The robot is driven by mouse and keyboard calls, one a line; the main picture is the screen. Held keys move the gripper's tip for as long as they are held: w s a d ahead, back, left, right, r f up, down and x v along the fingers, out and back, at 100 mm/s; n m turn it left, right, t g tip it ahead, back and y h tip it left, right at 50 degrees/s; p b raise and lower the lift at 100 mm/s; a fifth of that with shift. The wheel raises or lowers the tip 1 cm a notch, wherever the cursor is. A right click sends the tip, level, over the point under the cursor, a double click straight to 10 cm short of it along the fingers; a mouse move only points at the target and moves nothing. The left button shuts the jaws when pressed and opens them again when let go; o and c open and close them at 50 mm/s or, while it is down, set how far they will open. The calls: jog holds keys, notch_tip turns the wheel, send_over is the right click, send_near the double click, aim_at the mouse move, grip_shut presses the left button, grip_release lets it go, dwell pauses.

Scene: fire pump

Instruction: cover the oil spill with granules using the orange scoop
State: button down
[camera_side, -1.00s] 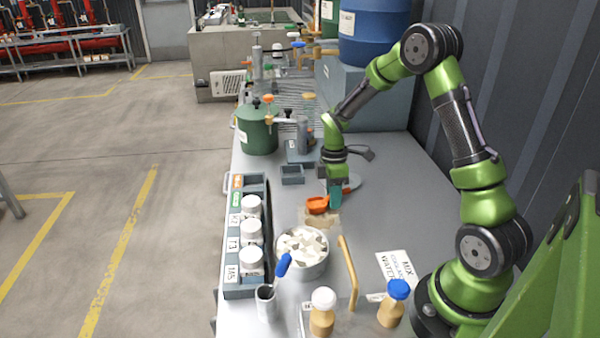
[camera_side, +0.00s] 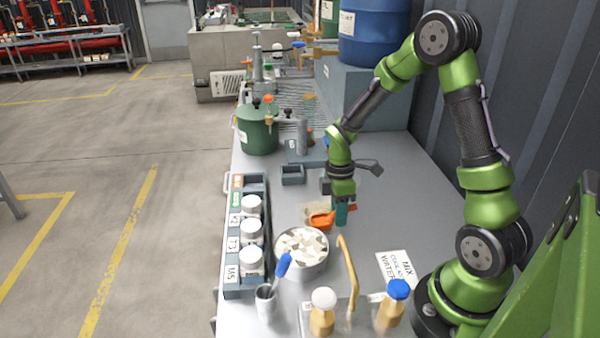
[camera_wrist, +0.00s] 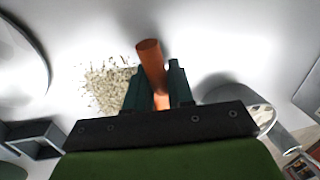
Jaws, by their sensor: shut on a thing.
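My gripper (camera_side: 341,212), with teal fingers, is shut on the orange scoop (camera_side: 321,220) low over the grey bench. In the wrist view, the orange shaft of the scoop (camera_wrist: 150,60) sticks out between the fingers (camera_wrist: 158,90); the rest is hidden behind my gripper. A tan, speckled patch of granules (camera_side: 308,210) lies on the bench left of the scoop in the side view. It also shows as scattered grains in the wrist view (camera_wrist: 105,85). I cannot make out bare oil. Whether the scoop holds granules I cannot tell.
A steel bowl of pale chunks (camera_side: 303,268) stands in front of the scoop. A rack of white-capped jars (camera_side: 232,275) is to its left, a small grey tray (camera_side: 292,175) behind. A tan curved rod (camera_side: 349,272) and bottles (camera_side: 395,300) are near the front.

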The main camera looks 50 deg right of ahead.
aim_at(323, 200)
jog(key=shift+s+a+f, duration=0.1)
jog(key=shift+s+a, duration=1.15)
jog(key=shift+w+a, duration=0.8)
jog(key=shift+w+d, duration=4.75)
jog(key=shift+d, duration=0.05)
jog(key=shift+r, duration=3.05)
notch_tip(323, 200, up, 3)
jog(key=shift+r, duration=0.1)
